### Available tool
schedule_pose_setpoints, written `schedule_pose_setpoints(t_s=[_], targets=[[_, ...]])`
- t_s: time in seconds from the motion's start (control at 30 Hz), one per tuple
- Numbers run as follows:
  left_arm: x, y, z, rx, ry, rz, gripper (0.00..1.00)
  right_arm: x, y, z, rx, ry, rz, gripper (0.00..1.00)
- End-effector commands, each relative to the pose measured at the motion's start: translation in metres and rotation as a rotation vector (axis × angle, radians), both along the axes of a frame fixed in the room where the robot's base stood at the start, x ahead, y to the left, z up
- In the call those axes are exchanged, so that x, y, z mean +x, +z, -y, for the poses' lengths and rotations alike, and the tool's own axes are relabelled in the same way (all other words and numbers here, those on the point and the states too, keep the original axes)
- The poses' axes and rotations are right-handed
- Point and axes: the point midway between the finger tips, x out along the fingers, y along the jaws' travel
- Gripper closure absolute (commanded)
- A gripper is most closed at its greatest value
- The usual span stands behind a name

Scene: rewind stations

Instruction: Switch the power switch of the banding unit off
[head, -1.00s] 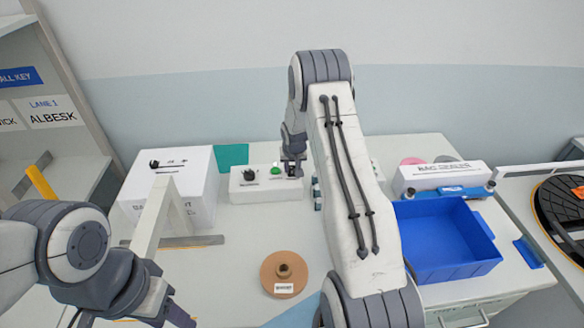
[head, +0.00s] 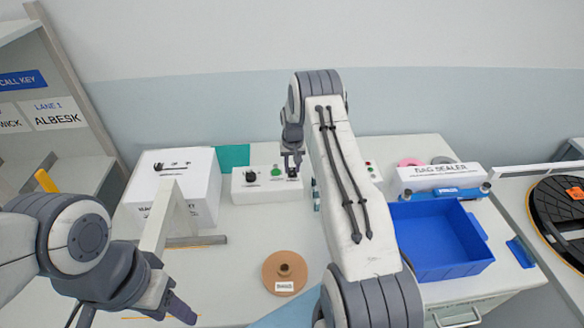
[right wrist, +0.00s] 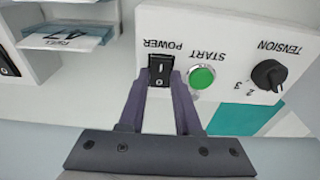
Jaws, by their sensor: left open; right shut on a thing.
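The control box of the banding unit (head: 239,190) stands at the back of the table, with a tension knob, a green start button and a power switch. In the right wrist view, where the lettering is upside down, the black rocker power switch (right wrist: 161,70) sits beside the green start button (right wrist: 202,77) and the tension knob (right wrist: 269,74). My right gripper (right wrist: 160,80) is shut on the power switch, a finger on each side; in the head view (head: 292,173) it hides the switch. My left gripper (head: 180,310) is open and empty at the lower left.
A large white box (head: 190,195) stands left of the control box. A brown roll (head: 284,262) lies in front. To the right are a blue bin (head: 440,265) and a bag sealer (head: 435,178). A black reel (head: 560,215) is at the far right.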

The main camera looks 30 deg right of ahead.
Motion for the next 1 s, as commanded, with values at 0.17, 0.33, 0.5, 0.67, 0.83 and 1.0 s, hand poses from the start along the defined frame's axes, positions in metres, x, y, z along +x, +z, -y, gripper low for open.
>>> schedule_pose_setpoints(t_s=[0.17,0.33,0.5,0.67,0.83,1.0], targets=[[0.000,0.000,0.000,0.000,0.000,0.000,0.50,0.000,0.001,0.001,-0.002,-0.001,0.001,0.38],[0.000,0.000,0.000,0.000,0.000,0.000,0.50,0.000,0.001,0.000,-0.001,0.000,0.000,0.38],[0.000,-0.001,0.000,0.000,0.000,0.000,0.50,0.000,0.003,0.000,-0.001,0.001,0.002,0.38],[0.000,-0.009,0.000,0.000,0.000,0.000,0.50,-0.001,0.020,-0.001,-0.002,0.001,0.004,0.38],[0.000,-0.021,0.000,0.000,-0.001,0.000,0.50,-0.006,0.053,-0.003,-0.003,0.000,0.005,0.38],[0.000,-0.029,0.000,0.000,-0.002,0.000,0.50,-0.009,0.083,-0.005,-0.002,0.000,0.005,0.38]])
